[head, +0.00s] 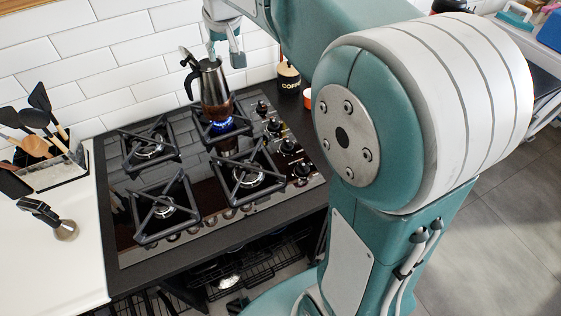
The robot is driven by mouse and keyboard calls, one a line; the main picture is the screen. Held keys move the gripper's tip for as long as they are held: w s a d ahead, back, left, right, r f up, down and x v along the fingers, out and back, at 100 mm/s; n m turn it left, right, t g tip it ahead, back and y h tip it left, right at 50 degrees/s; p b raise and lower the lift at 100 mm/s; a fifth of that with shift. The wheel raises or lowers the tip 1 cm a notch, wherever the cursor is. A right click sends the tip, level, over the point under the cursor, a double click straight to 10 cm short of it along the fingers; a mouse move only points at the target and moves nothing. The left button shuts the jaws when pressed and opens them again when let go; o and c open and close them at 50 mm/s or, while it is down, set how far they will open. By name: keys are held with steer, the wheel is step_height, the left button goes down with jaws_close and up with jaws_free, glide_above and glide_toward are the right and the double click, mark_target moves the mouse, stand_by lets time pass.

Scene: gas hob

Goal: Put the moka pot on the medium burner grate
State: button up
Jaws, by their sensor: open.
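The moka pot (214,84), silver with a black handle and a dark, reflective lower part, is upright at the back right burner grate (238,131). A blue flame (222,124) burns under it. The exact contact between pot and grate is hard to see. My gripper (225,58) is open just above and behind the pot's top. One finger hangs close to the lid and the other to its right. It holds nothing that I can see. Three other grates are empty: back left (149,151), front left (165,209) and front right (249,182).
A utensil holder (60,168) and a metal tool with a dark handle (50,217) are on the left counter. My arm blocks the right side. A tiled wall (115,58) is behind.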

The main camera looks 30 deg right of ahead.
steer(key=s+f, duration=0.3)
steer(key=s, duration=1)
steer(key=s+f, duration=0.4)
steer(key=s, duration=1)
steer(key=shift+t, duration=0.3)
